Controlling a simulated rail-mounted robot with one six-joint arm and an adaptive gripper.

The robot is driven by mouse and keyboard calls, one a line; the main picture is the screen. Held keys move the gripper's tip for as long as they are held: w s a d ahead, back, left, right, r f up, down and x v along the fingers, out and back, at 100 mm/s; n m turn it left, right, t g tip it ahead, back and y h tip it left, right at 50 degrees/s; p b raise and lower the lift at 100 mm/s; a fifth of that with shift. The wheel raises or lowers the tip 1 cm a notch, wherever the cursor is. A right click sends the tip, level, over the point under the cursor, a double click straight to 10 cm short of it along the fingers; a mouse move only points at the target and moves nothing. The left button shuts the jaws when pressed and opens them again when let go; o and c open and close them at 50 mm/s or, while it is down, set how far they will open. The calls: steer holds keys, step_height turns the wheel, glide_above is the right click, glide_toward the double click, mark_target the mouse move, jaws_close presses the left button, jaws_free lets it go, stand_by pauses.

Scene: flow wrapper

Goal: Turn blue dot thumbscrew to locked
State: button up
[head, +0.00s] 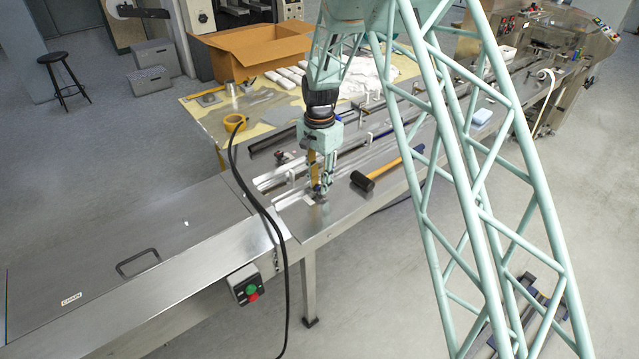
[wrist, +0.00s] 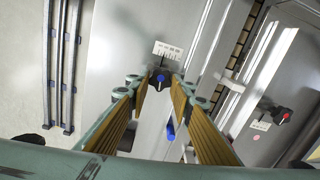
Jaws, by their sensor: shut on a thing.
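The blue dot thumbscrew (wrist: 160,78) is a dark knob with a blue centre, at the middle of the wrist view. My gripper (wrist: 158,85) has its two fingertips closed on either side of this knob. A white scale plate (wrist: 167,51) with dark marks lies just beyond the knob on the grey metal. In the head view my gripper (head: 319,190) points down at the near end of the conveyor bed, and the knob is too small and covered to make out there. I cannot read the knob's turn against any locked mark.
A red dot thumbscrew (wrist: 281,116) sits to the right in the wrist view. A mallet (head: 388,169) with a black head and yellow handle lies close to the right of my gripper. Metal rails (head: 290,177) run alongside. A black cable (head: 284,270) hangs at the front.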

stand_by(0.3)
steer(key=o, duration=0.9)
steer(key=shift+r, duration=0.1)
steer(key=shift+r, duration=5.95)
